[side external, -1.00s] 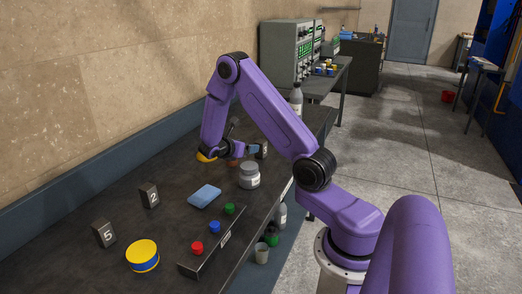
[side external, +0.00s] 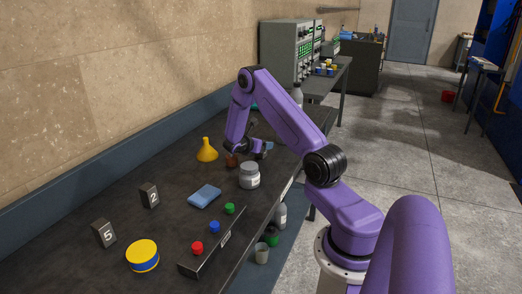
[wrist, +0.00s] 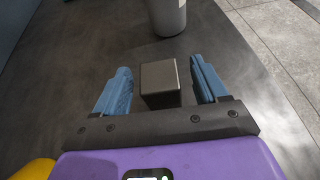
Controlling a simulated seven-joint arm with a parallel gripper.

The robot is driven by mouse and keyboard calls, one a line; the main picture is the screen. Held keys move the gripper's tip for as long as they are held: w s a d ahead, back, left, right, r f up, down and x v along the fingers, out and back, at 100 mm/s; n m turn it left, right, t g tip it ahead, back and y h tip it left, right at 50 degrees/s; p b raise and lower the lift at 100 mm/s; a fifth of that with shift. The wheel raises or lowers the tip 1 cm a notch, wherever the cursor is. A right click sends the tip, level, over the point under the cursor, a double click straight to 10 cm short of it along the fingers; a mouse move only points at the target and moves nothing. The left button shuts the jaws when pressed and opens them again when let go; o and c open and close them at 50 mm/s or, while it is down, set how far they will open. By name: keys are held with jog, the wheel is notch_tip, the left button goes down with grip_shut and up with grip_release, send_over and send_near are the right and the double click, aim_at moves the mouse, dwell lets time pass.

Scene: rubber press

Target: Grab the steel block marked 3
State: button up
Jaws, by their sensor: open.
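A dark grey steel block (wrist: 160,82) stands between my two blue fingertips in the wrist view, with a gap on each side. No number shows on the faces turned to this camera. My gripper (wrist: 160,76) is open and straddles the block without visibly touching it. In the side view my gripper (side external: 262,148) is low over the far part of the bench, and the block there is hidden behind it. Blocks marked 2 (side external: 149,196) and 5 (side external: 104,234) stand at the near left, well away from my gripper.
A yellow funnel (side external: 207,150) stands left of my gripper. A grey lidded jar (side external: 249,176) and a blue sponge (side external: 205,196) are nearer the camera. A grey bottle (wrist: 167,14) stands beyond the block. A button panel (side external: 211,242) lines the front edge.

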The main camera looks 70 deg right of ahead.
jog(key=shift+d+f, duration=0.15)
jog(key=shift+d, duration=0.25)
grip_shut()
jog(key=shift+r, duration=0.2)
